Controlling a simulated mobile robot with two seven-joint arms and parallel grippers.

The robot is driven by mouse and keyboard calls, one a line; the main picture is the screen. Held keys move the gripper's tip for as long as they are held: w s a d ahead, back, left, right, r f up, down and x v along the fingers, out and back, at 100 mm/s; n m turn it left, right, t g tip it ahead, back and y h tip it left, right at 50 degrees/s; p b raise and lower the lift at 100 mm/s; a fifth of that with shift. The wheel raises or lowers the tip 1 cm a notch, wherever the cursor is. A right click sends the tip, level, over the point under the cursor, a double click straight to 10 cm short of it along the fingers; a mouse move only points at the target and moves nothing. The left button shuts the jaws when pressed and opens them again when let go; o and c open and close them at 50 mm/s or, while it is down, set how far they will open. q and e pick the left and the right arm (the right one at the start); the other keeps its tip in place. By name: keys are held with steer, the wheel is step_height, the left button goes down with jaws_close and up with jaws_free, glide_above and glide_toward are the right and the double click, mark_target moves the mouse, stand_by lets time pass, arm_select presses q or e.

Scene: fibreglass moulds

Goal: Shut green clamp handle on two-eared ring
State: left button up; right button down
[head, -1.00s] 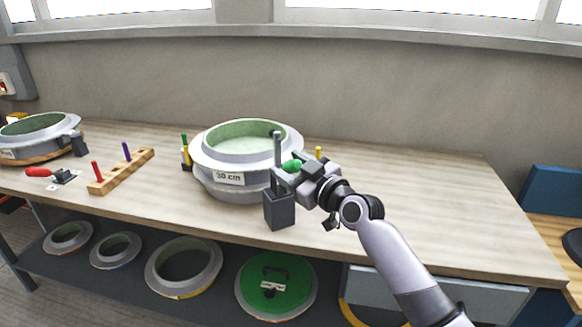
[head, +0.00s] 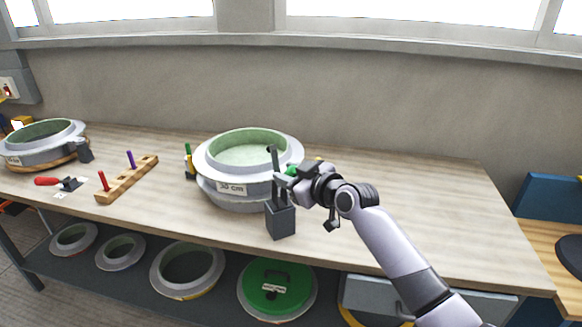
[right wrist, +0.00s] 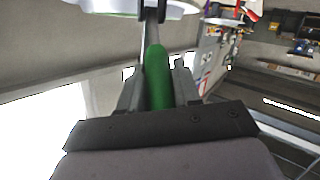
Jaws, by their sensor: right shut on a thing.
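The ring (head: 222,172) is a round grey mould with a pale green inside and a "30 cm" label, standing on the bench. My right gripper (head: 287,178) is at its front right side. The green clamp handle (head: 292,171) shows only in part there, mostly hidden by the gripper. In the right wrist view the green handle (right wrist: 158,78) lies between the two fingers (right wrist: 157,88), which are shut on it. A dark upright bar and block stand just in front of the gripper in the head view. My left gripper is not in view.
A wooden peg rack (head: 128,181) with red and purple pegs and a red-handled tool (head: 58,183) lie to the left. Another mould (head: 42,146) stands at the far left. The bench (head: 420,205) is clear on the right. A dark block (head: 280,221) stands in front.

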steer(key=shift+w+a+r+g+h, duration=0.15)
steer(key=shift+w+r+g+h, duration=0.3)
steer(key=shift+g, duration=0.35)
steer(key=c, duration=0.9)
jaws_free()
steer(key=shift+o, duration=0.2)
steer(key=shift+s, duration=0.1)
steer(key=v, duration=0.7)
steer(key=shift+b, duration=0.35)
